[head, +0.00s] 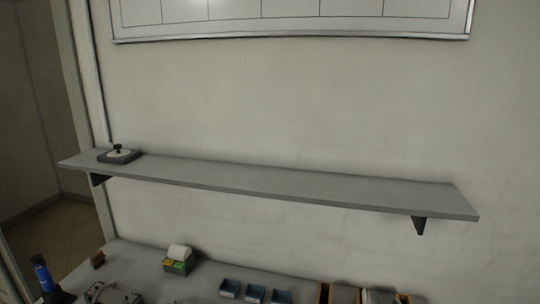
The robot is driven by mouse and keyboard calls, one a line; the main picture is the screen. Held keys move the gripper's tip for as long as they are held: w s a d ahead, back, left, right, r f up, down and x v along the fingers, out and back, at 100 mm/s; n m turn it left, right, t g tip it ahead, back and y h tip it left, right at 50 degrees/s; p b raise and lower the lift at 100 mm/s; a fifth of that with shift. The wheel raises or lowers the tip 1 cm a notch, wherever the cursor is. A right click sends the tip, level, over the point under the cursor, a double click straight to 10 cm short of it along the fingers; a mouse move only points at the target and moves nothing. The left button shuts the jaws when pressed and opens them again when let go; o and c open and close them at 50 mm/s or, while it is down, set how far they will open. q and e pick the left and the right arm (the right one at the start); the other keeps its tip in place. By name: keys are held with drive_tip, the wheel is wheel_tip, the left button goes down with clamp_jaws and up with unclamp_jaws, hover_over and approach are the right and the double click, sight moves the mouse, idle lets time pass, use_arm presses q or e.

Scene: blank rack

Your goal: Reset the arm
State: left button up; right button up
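Neither of my grippers shows in the head view, and no part of my arms can be made out for sure. A long grey wall shelf (290,184) runs across the middle of the view, held by dark brackets. A small dark square block with a pale round top and a black knob (118,155) sits on the shelf's left end. The rest of the shelf top is bare.
Below the shelf is a grey worktop (215,275). On it are a blue-topped cylinder (42,274), a green and yellow box with a white roll (178,260), several blue bins (254,293) and brown dividers (345,294). A framed board (290,20) hangs above. A doorway opens at left.

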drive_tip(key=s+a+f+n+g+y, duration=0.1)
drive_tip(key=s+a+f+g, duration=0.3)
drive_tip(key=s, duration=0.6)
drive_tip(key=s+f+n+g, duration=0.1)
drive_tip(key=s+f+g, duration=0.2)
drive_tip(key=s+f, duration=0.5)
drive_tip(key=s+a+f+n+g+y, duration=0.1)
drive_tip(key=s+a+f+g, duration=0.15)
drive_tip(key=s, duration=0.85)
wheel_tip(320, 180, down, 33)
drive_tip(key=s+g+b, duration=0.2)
drive_tip(key=b, duration=0.4)
use_arm(q)
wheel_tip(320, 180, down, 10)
drive_tip(key=b, duration=0.4)
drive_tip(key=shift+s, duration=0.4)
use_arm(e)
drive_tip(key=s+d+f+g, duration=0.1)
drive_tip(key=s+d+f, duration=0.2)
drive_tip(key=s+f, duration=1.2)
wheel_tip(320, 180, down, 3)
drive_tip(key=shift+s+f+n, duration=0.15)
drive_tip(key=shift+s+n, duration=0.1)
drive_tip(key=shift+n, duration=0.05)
